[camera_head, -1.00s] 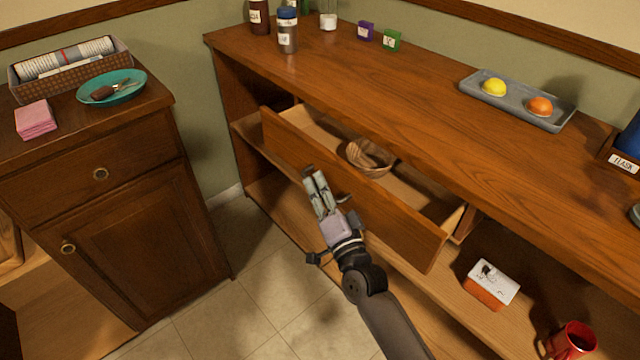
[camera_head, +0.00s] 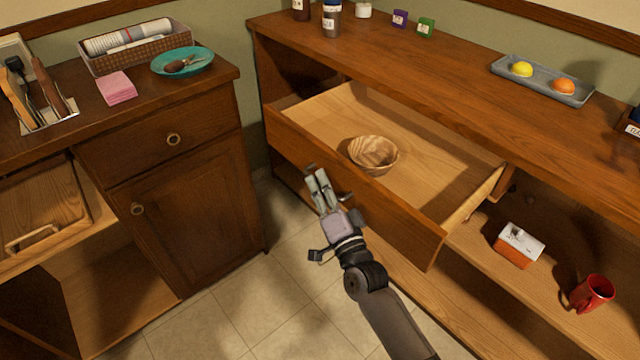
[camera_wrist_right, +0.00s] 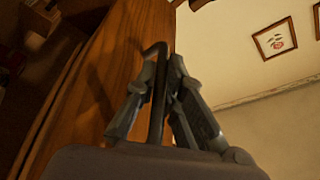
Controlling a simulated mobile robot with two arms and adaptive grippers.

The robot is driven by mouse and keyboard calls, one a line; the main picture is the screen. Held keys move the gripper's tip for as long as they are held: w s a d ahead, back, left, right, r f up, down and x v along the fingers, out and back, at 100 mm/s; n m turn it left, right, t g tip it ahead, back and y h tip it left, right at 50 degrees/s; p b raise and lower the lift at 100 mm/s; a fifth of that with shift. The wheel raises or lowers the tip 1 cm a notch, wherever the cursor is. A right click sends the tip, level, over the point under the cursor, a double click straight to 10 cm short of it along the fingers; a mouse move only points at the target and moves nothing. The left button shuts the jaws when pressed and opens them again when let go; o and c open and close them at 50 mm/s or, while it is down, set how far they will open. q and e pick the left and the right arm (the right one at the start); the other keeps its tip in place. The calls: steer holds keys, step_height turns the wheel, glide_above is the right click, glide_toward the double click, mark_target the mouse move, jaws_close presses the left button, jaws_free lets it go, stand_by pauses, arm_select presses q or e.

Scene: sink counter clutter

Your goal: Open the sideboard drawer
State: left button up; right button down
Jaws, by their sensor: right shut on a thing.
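The sideboard (camera_head: 440,75) stands on the right with its wooden drawer (camera_head: 425,240) pulled well out. A wooden bowl (camera_head: 373,154) sits inside the drawer near its front. My right gripper (camera_head: 318,180) is at the middle of the drawer front. In the right wrist view my right gripper (camera_wrist_right: 165,85) has its fingers closed around a dark bar handle (camera_wrist_right: 156,105), beside the wooden drawer front (camera_wrist_right: 95,95). In the head view the handle is mostly hidden by the gripper. My left gripper is not in view.
A cabinet (camera_head: 185,215) stands left, holding a teal plate (camera_head: 183,61), pink napkins (camera_head: 117,88) and a basket (camera_head: 135,47). A red mug (camera_head: 592,293) and a white-and-orange box (camera_head: 518,245) are on the sideboard's lower shelf. Tiled floor (camera_head: 290,320) is free between.

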steer(key=shift+f, duration=0.1)
steer(key=c, duration=1.7)
jaws_free()
steer(key=v, duration=1.2)
